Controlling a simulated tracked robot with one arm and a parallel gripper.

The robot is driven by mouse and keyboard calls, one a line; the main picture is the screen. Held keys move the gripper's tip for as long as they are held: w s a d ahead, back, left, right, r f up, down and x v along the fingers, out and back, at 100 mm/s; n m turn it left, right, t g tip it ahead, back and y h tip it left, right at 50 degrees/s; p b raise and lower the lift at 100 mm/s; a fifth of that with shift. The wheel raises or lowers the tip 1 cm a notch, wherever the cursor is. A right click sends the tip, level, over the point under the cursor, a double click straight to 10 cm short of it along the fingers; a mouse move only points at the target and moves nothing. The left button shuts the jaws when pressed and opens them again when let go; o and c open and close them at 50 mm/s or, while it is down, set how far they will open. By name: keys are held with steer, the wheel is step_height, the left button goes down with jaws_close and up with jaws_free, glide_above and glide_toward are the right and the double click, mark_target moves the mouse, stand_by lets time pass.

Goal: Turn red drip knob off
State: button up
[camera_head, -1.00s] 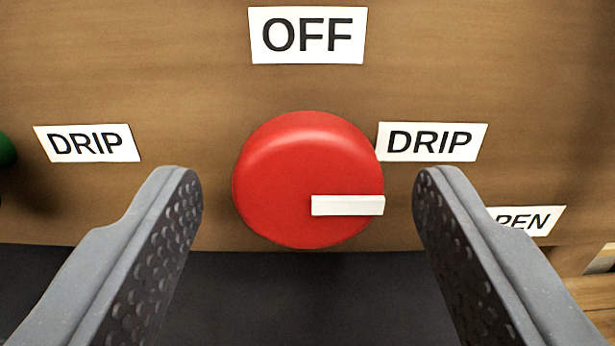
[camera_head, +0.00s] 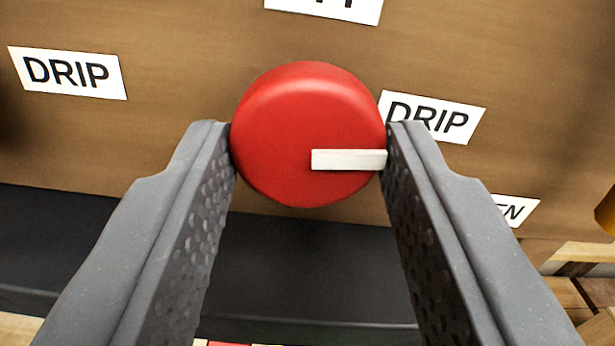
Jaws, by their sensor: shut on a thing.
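The red drip knob (camera_head: 290,120) is a round red dial on a brown wooden panel, in the middle of the view. Its white pointer (camera_head: 348,160) points to the right, toward the DRIP side. A white DRIP label (camera_head: 436,116) is at the knob's right. The OFF label (camera_head: 330,8) above it is cut by the top edge, with only the bottoms of its letters showing. My gripper (camera_head: 308,150) is shut on the knob, one finger at its left side and one at its right, by the pointer's tip.
Another DRIP label (camera_head: 68,72) is on the panel at the left. A partly hidden label ending in N (camera_head: 516,210) is behind my right finger. A dark ledge (camera_head: 300,270) runs below the panel. Wooden pieces show at the lower right.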

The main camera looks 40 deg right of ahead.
steer(key=n+p, duration=0.2)
steer(key=n, duration=0.2)
steer(key=shift+r, duration=0.15)
steer(key=n+p, duration=0.2)
steer(key=n, duration=0.2)
steer(key=shift+d+p, duration=0.1)
steer(key=shift+p, duration=0.2)
steer(key=shift+n+p, duration=0.65)
steer(key=shift+n, duration=0.25)
steer(key=n+p, duration=0.3)
steer(key=n, duration=0.2)
steer(key=shift+p, duration=0.4)
steer(key=shift+n+p, duration=0.3)
steer(key=shift+n, duration=0.4)
steer(key=shift+f, duration=0.25)
steer(key=o, duration=1)
steer(key=shift+r, duration=0.1)
steer(key=shift+s, duration=0.1)
